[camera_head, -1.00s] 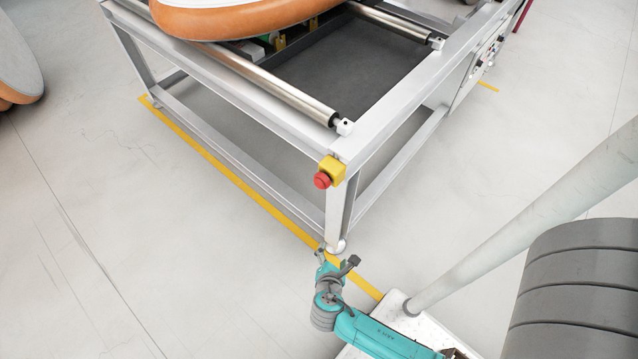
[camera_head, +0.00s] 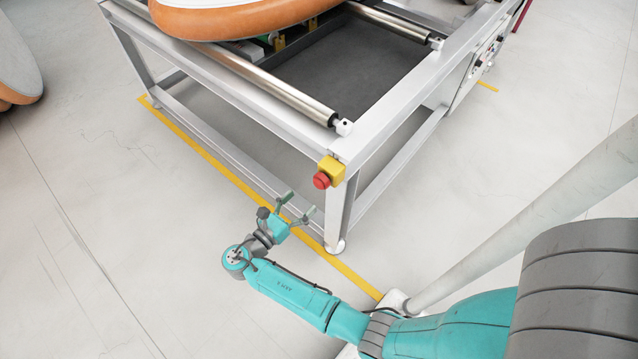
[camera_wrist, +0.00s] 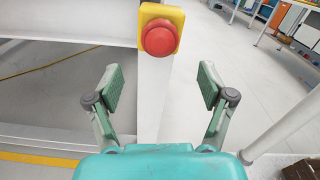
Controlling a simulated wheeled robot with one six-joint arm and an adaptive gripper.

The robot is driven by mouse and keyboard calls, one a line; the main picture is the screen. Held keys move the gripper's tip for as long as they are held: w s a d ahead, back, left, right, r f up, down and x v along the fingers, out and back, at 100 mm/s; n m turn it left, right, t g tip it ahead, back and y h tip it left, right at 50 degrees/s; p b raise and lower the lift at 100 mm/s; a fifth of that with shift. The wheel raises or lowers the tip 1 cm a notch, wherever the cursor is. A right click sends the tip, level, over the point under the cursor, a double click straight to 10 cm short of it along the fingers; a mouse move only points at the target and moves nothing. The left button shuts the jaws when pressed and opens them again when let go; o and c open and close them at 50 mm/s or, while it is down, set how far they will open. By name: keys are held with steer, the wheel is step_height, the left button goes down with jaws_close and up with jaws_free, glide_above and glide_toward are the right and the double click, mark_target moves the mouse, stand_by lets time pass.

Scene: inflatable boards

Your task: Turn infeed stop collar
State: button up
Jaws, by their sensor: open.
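The infeed stop is a round red button (camera_head: 321,180) on a yellow box (camera_head: 333,168) at the near corner of the metal frame. In the wrist view the red button (camera_wrist: 159,37) sits above centre, with the yellow box (camera_wrist: 161,10) behind it. My gripper (camera_head: 299,203) is open and empty, below and left of the button, apart from it. In the wrist view its two fingers (camera_wrist: 161,85) are spread to either side of the frame's post, lower in the picture than the button. The collar cannot be told apart from the red button.
The metal frame (camera_head: 395,130) has rollers (camera_head: 270,85) and carries an orange-edged board (camera_head: 235,22). Its corner post (camera_head: 335,215) stands beside my gripper. A yellow floor line (camera_head: 235,185) runs along the frame.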

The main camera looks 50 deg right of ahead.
mark_target(317, 187)
steer(key=d, duration=0.8)
steer(key=shift+w+d, duration=0.1)
steer(key=shift+d, duration=0.15)
